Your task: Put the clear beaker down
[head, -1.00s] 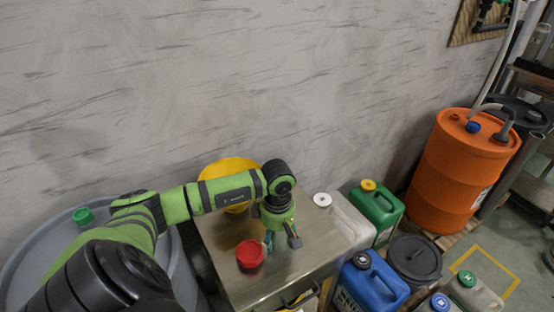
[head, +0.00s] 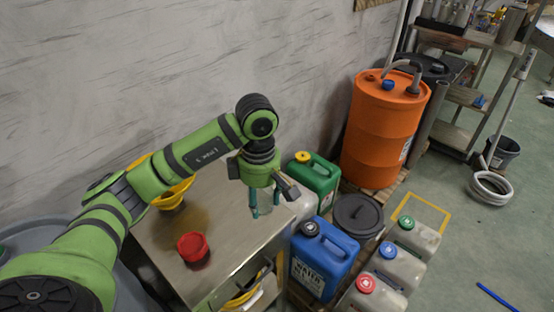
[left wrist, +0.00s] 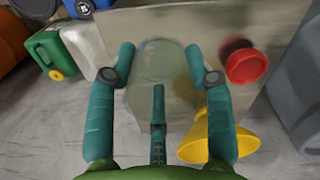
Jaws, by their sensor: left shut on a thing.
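My left gripper (head: 264,209) points down over the right end of the steel-topped table (head: 225,235) in the head view. Its teal fingers stand on both sides of the clear beaker (head: 267,206) and are shut on it. The left wrist view shows the see-through beaker (left wrist: 163,82) between the fingers, its outline faint against the table. I cannot tell whether its base touches the tabletop. My right gripper is not in view.
The table's middle is bare.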

